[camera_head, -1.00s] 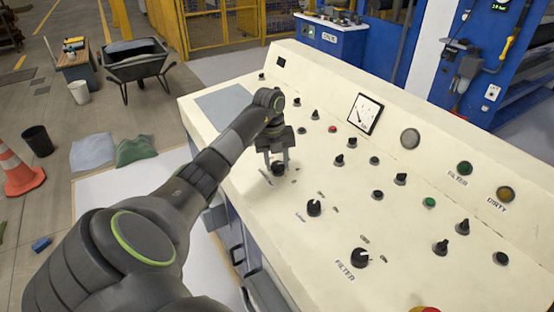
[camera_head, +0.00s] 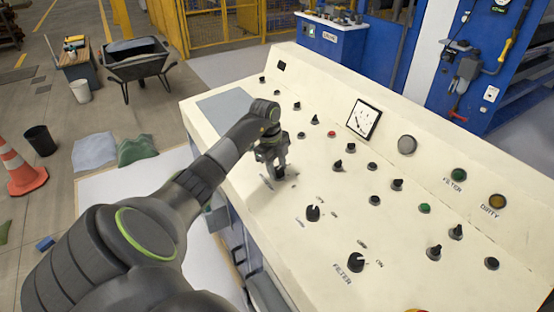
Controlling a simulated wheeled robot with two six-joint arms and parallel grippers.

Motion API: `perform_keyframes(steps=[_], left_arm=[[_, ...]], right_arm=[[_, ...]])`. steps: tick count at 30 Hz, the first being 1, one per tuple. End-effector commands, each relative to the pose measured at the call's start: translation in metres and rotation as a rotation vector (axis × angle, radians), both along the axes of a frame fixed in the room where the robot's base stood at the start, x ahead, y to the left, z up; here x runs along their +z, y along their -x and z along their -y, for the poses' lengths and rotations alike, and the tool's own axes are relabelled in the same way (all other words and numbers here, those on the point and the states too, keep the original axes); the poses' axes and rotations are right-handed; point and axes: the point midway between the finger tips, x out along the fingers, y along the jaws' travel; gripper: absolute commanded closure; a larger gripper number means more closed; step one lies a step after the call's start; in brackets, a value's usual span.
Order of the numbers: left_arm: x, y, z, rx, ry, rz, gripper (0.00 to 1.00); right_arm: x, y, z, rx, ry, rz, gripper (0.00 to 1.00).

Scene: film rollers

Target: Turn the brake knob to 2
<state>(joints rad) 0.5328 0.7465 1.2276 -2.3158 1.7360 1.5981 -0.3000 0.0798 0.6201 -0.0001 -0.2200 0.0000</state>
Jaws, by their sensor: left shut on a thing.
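The control panel (camera_head: 400,250) is a cream, sloping desk with several black knobs. My left gripper (camera_head: 276,176) reaches in from the left over the panel's near left part. It is shut on a small black knob (camera_head: 279,172), taken to be the brake knob; the fingers hide most of it. Its label and scale are too small or covered to read, so I cannot tell its setting. My right gripper is not in view.
A lamp knob (camera_head: 313,213) and a filter knob (camera_head: 356,262) stand nearer on the panel. A dial gauge (camera_head: 364,119) is at the back. A wheelbarrow (camera_head: 138,65), a bucket (camera_head: 38,140) and a cone (camera_head: 20,170) stand on the floor at left.

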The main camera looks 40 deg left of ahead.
Motion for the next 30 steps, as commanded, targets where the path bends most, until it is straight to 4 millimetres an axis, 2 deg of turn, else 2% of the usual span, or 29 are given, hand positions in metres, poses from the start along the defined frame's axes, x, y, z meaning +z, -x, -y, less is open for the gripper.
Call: perform_keyframes(steps=[19,20,24,30], left_arm=[[0.0010,-0.0007,-0.0008,0.049,0.001,0.002,0.86],[0.0010,-0.0006,-0.0008,0.049,0.001,0.002,0.59],[0.0008,-0.0005,-0.0007,0.048,0.002,0.001,0.41],[0.0003,-0.0002,-0.0003,0.048,0.003,0.000,0.41]], right_arm=[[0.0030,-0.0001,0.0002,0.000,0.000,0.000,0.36],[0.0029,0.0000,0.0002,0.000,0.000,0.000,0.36],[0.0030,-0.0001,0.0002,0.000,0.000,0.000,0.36],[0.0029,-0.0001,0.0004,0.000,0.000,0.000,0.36]])
